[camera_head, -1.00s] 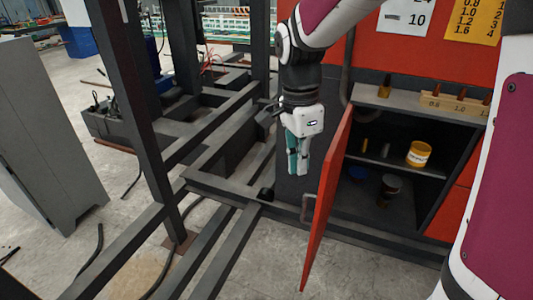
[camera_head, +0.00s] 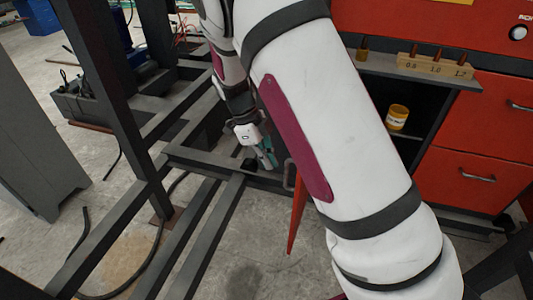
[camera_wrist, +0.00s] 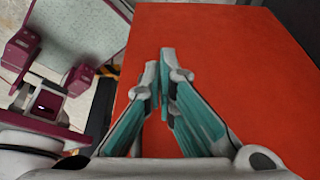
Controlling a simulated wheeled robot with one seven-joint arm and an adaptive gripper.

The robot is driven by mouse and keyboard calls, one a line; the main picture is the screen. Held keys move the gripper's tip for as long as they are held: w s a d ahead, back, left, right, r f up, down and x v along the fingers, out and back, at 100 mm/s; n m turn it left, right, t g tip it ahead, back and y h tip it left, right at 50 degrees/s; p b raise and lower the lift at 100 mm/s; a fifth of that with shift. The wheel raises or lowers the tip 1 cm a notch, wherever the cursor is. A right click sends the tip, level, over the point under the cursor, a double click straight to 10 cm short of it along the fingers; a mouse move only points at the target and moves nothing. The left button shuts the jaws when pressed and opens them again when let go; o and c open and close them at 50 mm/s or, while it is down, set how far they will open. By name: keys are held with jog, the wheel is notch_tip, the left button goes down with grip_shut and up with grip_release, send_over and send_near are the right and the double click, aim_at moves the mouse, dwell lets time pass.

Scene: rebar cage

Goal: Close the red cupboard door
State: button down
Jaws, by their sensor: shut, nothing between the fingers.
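The red cupboard door (camera_head: 298,212) stands open, swung out toward me. In the head view my arm hides most of it, and only its lower edge and its grey handle (camera_head: 289,176) show. In the wrist view the door's flat red face (camera_wrist: 235,70) fills the middle and right. My gripper (camera_head: 270,158) is shut and empty, to the left of the door near the handle. Its teal fingers meet in front of the red face in the wrist view (camera_wrist: 163,55); I cannot tell whether they touch it. The cupboard opening (camera_head: 425,115) is partly hidden by my arm.
A yellow can (camera_head: 397,117) stands inside the cupboard. A wooden block with nozzles (camera_head: 436,67) sits on the ledge above. Red drawers (camera_head: 470,180) are at the right. Dark steel frame bars (camera_head: 205,225) cross the floor left of the door. A grey cabinet (camera_head: 35,150) stands far left.

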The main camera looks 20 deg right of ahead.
jog(key=s+d+f+p, duration=0.1)
jog(key=s+d+f, duration=0.2)
jog(key=d+f, duration=0.1)
jog(key=shift+s+d+f, duration=0.35)
jog(key=shift+s+f, duration=0.05)
jog(key=shift+f, duration=0.05)
